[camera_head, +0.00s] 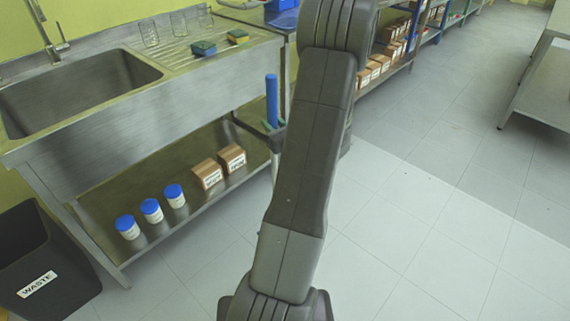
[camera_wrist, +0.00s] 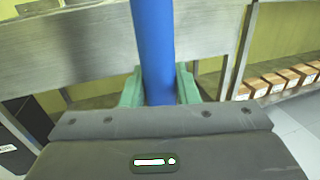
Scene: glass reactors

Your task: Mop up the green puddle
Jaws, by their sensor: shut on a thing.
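A blue handle (camera_head: 272,100) stands upright in front of the right end of the sink unit. It also shows in the wrist view (camera_wrist: 152,45), running up between the green fingers of my gripper (camera_wrist: 158,88). My gripper (camera_head: 268,130) is shut on this handle, partly hidden behind my arm in the head view. The lower end of the handle and any mop head are hidden. No green puddle shows in either view.
A steel sink unit (camera_head: 120,125) is at left, with sponges (camera_head: 205,48) and glasses on top and blue-lidded jars (camera_head: 152,211) and boxes (camera_head: 207,173) below. A waste bin (camera_head: 45,262) stands at lower left. Shelves with boxes (camera_head: 375,66) stand behind. Floor (camera_head: 440,230) at right is clear.

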